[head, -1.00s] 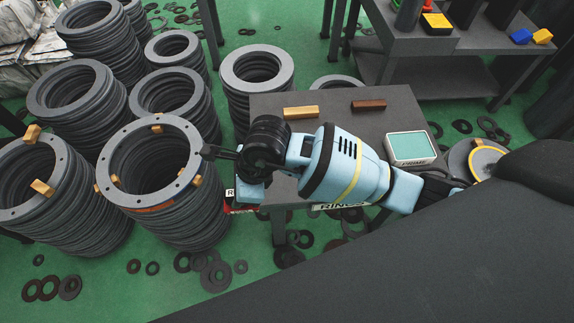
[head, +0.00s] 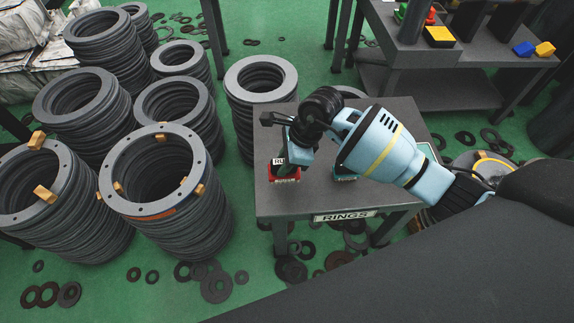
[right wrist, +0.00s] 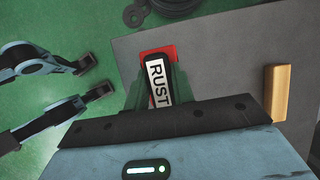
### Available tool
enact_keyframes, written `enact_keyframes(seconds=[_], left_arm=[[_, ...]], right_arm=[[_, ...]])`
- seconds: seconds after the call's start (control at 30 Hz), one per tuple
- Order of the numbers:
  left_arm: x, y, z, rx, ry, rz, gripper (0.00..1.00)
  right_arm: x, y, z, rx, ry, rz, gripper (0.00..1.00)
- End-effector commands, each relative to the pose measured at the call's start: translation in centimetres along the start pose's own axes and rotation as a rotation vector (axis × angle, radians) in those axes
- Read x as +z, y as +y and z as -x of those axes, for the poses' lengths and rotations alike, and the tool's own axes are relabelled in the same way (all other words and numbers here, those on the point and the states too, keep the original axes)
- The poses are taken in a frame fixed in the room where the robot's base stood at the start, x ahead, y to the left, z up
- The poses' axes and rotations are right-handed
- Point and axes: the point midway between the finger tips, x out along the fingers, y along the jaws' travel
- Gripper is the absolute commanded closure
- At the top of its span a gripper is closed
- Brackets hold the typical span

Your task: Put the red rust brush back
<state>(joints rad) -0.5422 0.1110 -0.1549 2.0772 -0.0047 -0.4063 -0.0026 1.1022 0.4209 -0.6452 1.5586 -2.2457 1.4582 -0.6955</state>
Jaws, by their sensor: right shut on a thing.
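The red rust brush (head: 285,171), with a black handle and white RUST label, is in my right gripper (head: 288,166) over the near left corner of the grey table (head: 290,203). In the right wrist view the dark fingers (right wrist: 158,84) are shut on both sides of the brush's handle (right wrist: 157,68), and red shows beneath it. I cannot tell whether the brush touches the table. My left gripper (right wrist: 96,76) shows at the left of the right wrist view, apart from the brush, its two black-tipped fingers open and empty. The head view does not show it.
A tan block (right wrist: 278,92) lies on the table. Teal-topped items (head: 428,152) are partly hidden by my right arm. Tall stacks of dark rings (head: 200,225) stand left of the table. A grey shelf table (head: 450,55) is at the back right. Loose rings lie on the green floor.

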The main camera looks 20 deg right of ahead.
Motion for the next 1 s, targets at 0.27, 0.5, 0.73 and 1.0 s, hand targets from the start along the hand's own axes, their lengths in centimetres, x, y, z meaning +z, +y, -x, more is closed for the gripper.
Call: enact_keyframes(seconds=[0.27, 0.5, 0.73, 1.0], left_arm=[[-0.3, -0.1, -0.5, -0.001, 0.008, -0.002, 0.39], [-0.7, -0.3, -0.7, -0.001, 0.015, -0.012, 0.39], [-0.4, -0.4, -0.7, 0.000, 0.011, -0.017, 0.39], [-0.1, -0.4, -0.6, 0.000, 0.005, -0.016, 0.39]], right_arm=[[-1.8, -0.8, -2.2, 0.002, -0.001, -0.005, 0.97], [-2.2, -0.9, -3.0, -0.002, 0.000, -0.001, 0.97], [-2.3, -0.9, -3.2, -0.002, 0.000, -0.001, 0.97], [-2.3, -0.9, -3.3, -0.001, 0.000, -0.001, 0.54]])
